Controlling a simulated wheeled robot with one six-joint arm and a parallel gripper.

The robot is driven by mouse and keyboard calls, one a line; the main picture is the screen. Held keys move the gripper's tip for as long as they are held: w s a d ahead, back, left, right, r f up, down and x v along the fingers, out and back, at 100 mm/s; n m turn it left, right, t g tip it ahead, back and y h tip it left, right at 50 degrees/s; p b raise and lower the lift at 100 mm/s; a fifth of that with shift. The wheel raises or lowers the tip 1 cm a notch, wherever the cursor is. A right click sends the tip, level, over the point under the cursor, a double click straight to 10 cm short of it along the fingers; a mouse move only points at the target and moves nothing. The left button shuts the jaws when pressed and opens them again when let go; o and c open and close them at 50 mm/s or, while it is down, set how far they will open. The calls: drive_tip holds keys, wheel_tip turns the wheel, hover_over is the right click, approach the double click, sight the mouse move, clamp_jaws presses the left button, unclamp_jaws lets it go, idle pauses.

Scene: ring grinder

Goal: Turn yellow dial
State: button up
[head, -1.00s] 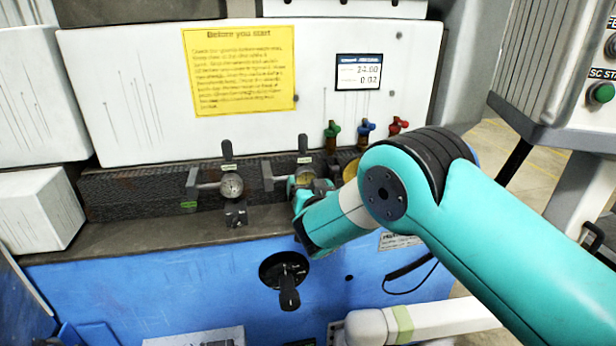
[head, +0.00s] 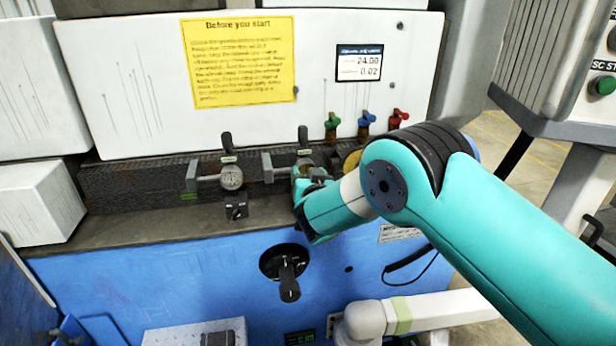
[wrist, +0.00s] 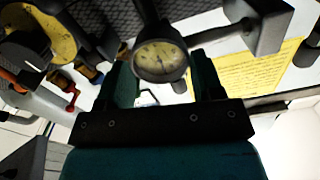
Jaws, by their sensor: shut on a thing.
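The yellow dial (wrist: 160,60) is a round gauge with a yellowish face and a dark rim. In the wrist view it sits between the two fingers of my gripper (wrist: 163,74), which is shut on it. In the head view my gripper (head: 308,186) is at the right-hand gauge on the machine's dark ledge. My wrist and arm cover most of the dial there, so its face and pointer cannot be read in that view.
A second gauge with a pale face (head: 232,178) stands to the left. A yellow disc (head: 352,159) is partly behind my arm. Green (head: 331,128), blue (head: 364,128) and red (head: 398,117) valves stand behind. A black crank (head: 287,273) is below.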

drive_tip(key=shift+f, duration=0.1)
drive_tip(key=shift+a+n+b, duration=0.15)
drive_tip(key=shift+n+b, duration=3.65)
drive_tip(key=shift+n, duration=3.8)
drive_tip(key=o, duration=0.9)
drive_tip(key=shift+o, duration=0.2)
drive_tip(key=shift+s, duration=0.1)
